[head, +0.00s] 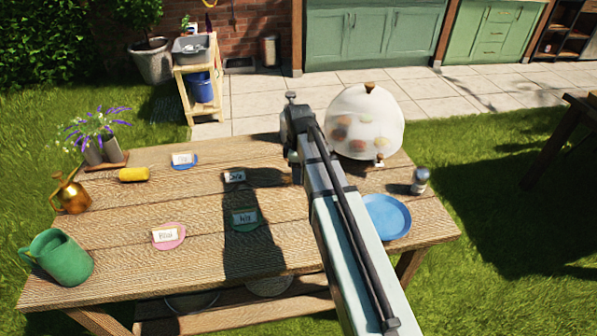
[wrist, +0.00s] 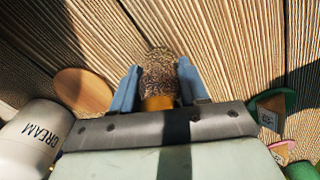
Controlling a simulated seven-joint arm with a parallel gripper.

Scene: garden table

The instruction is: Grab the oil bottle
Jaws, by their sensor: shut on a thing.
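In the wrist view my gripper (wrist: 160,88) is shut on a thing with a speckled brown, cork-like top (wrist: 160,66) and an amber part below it. I take this to be the oil bottle; most of its body is hidden by my gripper's palm. One blue finger is on each side of it. In the head view my arm reaches over the middle of the table, and the fingers and the held thing cannot be made out.
In the wrist view, a white pot marked CREAM (wrist: 28,140) and a round wooden piece (wrist: 83,92) are at left. In the head view, a domed food cover (head: 364,120), silver-topped shaker (head: 420,182) and blue plate (head: 386,217) are at right; a green jug (head: 60,258) is front left.

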